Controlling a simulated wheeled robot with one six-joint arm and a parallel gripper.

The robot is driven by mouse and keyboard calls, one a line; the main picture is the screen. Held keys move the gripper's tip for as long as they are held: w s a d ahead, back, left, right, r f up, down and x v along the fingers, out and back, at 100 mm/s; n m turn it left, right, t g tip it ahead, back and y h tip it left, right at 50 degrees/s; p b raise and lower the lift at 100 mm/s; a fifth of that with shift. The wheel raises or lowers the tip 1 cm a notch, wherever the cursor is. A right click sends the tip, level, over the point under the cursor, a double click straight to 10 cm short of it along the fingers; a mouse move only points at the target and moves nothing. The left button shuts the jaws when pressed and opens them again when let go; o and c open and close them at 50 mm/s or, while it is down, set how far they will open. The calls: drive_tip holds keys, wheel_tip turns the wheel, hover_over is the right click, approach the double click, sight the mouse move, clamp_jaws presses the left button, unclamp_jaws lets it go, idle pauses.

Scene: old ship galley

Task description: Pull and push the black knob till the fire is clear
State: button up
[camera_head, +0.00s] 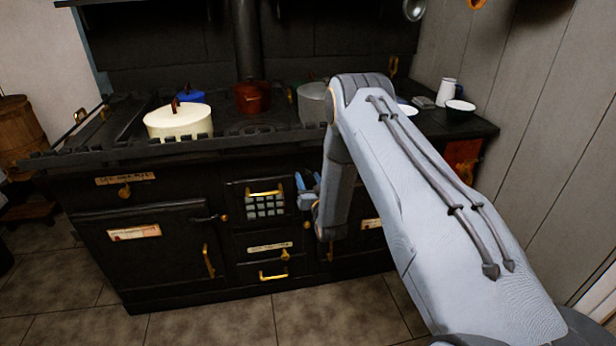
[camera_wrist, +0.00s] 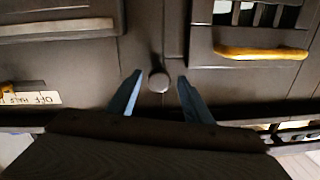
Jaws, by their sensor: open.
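The black knob (camera_wrist: 158,82) is a small round dark knob on the dark front of the range, seen in the wrist view. My gripper (camera_wrist: 160,76) is open, with one blue finger on each side of the knob and a visible gap on both sides. I cannot tell how deep the fingertips reach along it. In the head view my gripper (camera_head: 302,184) is at the range front, right of the grated fire door (camera_head: 265,207). The knob is not visible there, and my arm covers part of the front. The fire behind the grate is not clearly visible.
Brass handles stick out from the range front, one on the grated door (camera_wrist: 262,53). A label plate (camera_wrist: 32,98) lies left of the knob. On the range top stand a cream pot (camera_head: 178,124), a red pot (camera_head: 252,97) and a grey pot (camera_head: 312,103). The floor in front is clear.

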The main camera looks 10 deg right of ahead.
sight(307, 177)
drive_tip(key=shift+w, duration=1.05)
clamp_jaws()
drive_tip(key=s+p, duration=0.2)
drive_tip(key=s, duration=0.4)
drive_tip(key=shift+s+p, duration=0.3)
drive_tip(key=shift+s, duration=0.05)
unclamp_jaws()
